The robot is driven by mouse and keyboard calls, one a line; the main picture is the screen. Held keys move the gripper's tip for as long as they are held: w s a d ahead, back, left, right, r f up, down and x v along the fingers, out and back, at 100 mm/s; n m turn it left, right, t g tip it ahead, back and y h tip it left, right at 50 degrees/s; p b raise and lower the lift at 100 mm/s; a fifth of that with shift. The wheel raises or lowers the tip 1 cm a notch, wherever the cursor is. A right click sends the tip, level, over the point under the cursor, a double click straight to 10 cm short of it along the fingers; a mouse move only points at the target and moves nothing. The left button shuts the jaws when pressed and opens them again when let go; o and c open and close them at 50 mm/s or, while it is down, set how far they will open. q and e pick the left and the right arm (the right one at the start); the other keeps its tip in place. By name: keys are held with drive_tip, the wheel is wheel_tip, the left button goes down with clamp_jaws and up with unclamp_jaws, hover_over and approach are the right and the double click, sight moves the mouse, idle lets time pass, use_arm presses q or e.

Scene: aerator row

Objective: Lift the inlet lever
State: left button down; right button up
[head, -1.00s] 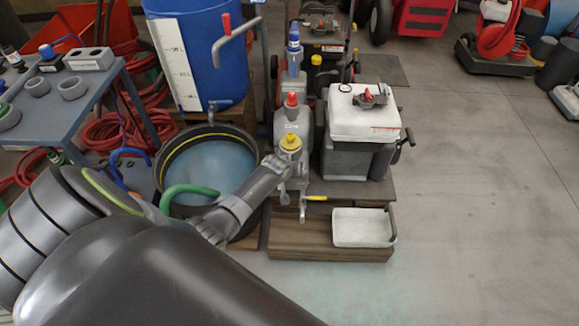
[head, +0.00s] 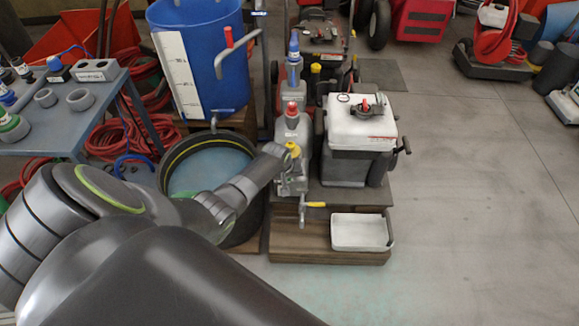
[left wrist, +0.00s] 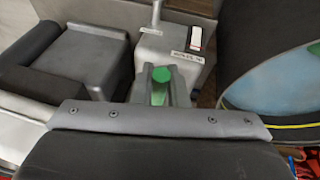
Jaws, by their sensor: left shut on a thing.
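A lever with a green end (left wrist: 160,75) stands in front of a small grey labelled housing in the left wrist view; I take it as the inlet lever. My left gripper (left wrist: 160,92) is shut on it, with its fingers close around the green end. In the head view my left gripper (head: 278,158) reaches the near grey aerator unit (head: 292,178), beside its yellow cap (head: 292,149). My own gripper and wrist hide most of the lever there. My right gripper is in neither view.
A round black tub (head: 170,160) of water stands left of the unit. A yellow-handled valve (head: 314,204) sticks out in front, near a white tray (head: 360,232). A white-topped grey box (head: 360,130) stands to the right.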

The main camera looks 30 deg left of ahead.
use_arm(q)
drive_tip(key=shift+r+g, duration=0.25)
drive_tip(key=shift+g, duration=0.05)
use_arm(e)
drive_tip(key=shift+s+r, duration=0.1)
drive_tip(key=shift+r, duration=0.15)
use_arm(q)
drive_tip(key=shift+p, duration=0.35)
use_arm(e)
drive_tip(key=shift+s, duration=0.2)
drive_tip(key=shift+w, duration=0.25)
use_arm(q)
drive_tip(key=c, duration=1.4)
unclamp_jaws()
drive_tip(key=shift+c, duration=0.2)
drive_tip(key=shift+r, duration=0.15)
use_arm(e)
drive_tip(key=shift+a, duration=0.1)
